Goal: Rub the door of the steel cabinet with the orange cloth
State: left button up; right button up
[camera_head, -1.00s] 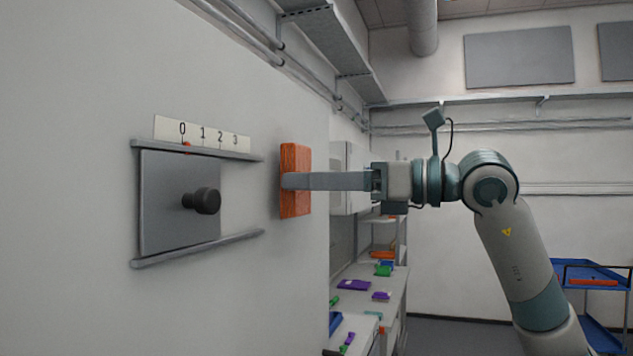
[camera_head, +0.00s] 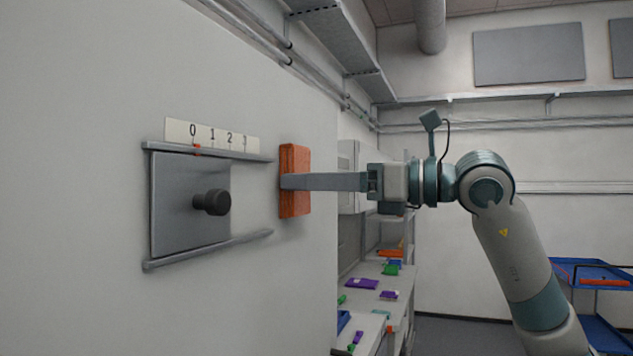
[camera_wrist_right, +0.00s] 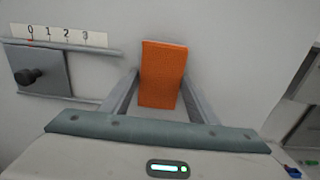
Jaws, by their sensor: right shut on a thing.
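The orange cloth (camera_head: 296,205) looks like a flat, upright orange block. It is between the fingers of my right gripper (camera_head: 290,181), which is shut on it. The cloth is at the large pale surface (camera_head: 240,80), just right of a grey sliding panel; I cannot tell whether it touches. In the right wrist view the cloth (camera_wrist_right: 162,75) stands between my two fingers. The grey panel (camera_head: 175,205) has a black knob (camera_head: 213,202) and sits between two rails under a strip marked 0 to 3. I cannot tell which surface is the steel cabinet's door. My left gripper is not in view.
The rails (camera_head: 210,250) and knob stick out left of the cloth. A bench (camera_head: 375,315) with several small coloured parts stands behind, and a blue trolley (camera_head: 600,278) is at the right. Pipes and a shelf (camera_head: 345,45) run above.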

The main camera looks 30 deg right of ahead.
jog(key=shift+d, duration=0.1)
jog(key=shift+w+d, duration=1.25)
jog(key=shift+d, duration=0.25)
jog(key=shift+w+a, duration=0.1)
jog(key=shift+s+a+b, duration=0.3)
jog(key=shift+s+a, duration=1.05)
jog(key=shift+a, duration=0.15)
jog(key=b+v, duration=0.1)
jog(key=v, duration=0.5)
jog(key=shift+b, duration=0.4)
